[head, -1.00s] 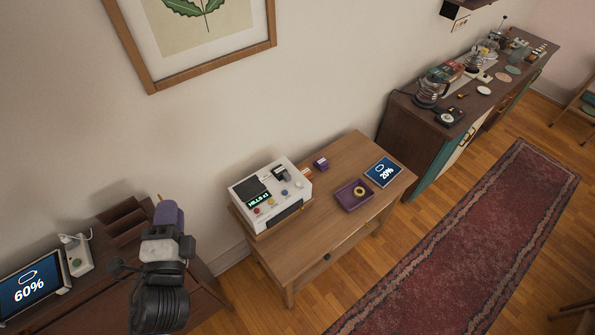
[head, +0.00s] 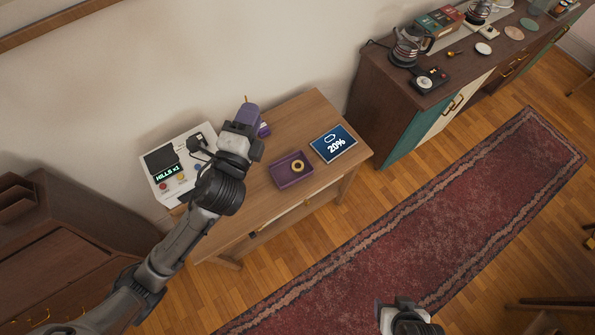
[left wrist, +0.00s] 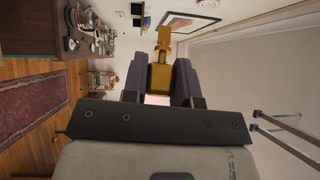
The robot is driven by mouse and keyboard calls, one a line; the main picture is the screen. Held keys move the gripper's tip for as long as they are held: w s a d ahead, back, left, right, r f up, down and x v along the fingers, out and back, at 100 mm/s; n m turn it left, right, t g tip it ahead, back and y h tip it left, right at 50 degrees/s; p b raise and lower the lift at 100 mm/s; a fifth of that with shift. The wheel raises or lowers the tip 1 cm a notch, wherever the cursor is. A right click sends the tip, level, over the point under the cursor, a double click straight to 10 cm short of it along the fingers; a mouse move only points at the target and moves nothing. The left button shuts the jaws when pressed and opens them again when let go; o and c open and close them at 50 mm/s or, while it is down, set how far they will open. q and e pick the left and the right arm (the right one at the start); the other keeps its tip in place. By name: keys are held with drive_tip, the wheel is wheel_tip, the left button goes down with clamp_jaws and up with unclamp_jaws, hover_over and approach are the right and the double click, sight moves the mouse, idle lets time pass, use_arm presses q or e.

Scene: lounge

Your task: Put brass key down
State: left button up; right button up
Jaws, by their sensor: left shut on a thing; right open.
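The brass key (left wrist: 160,62) is between the purple fingers of my left gripper (left wrist: 160,80) in the left wrist view. In the head view, my left gripper (head: 247,112) is above the back of the small wooden table, and only a thin tip of the key shows past it. It is shut on the key. My right gripper (head: 392,305) is at the bottom of the head view, over the rug, partly cut off and empty. A purple tray (head: 279,181) with a round yellow ring (head: 298,166) lies on the table.
A dark sideboard (head: 375,100) with coffee pots stands to the right. A red rug (head: 440,220) covers the floor.

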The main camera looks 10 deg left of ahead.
use_arm(q)
drive_tip(key=w+d+f+m+g+h+b, duration=0.1)
drive_tip(key=w+d+f+b, duration=0.1)
drive_tip(key=f+b, duration=0.95)
drive_tip(key=w+d+f+h+b, duration=0.1)
drive_tip(key=d+f+h+b, duration=0.15)
drive_tip(key=f+b, duration=0.9)
drive_tip(key=w+d+f+m+g+h+b, duration=0.1)
drive_tip(key=w+d+f+b, duration=0.35)
drive_tip(key=f, duration=1.25)
drive_tip(key=shift+y, duration=0.25)
drive_tip(key=shift+w+a+f+b, duration=1.05)
drive_tip(key=shift+a+f, duration=0.6)
drive_tip(key=shift+f, duration=0.25)
drive_tip(key=shift+w+a+f+b, duration=0.9)
drive_tip(key=shift+a+f+b, duration=0.25)
drive_tip(key=shift+a+f, duration=0.65)
drive_tip(key=shift+w+a+f+b, duration=1.05)
drive_tip(key=shift+a+f, duration=0.4)
drive_tip(key=shift+f, duration=0.6)
use_arm(e)
wheel_tip(320, 180, down, 37)
drive_tip(key=shift+d+r, duration=0.15)
drive_tip(key=shift+d, duration=0.1)
use_arm(q)
drive_tip(key=shift+f, duration=0.1)
use_arm(e)
drive_tip(key=shift+w, duration=0.1)
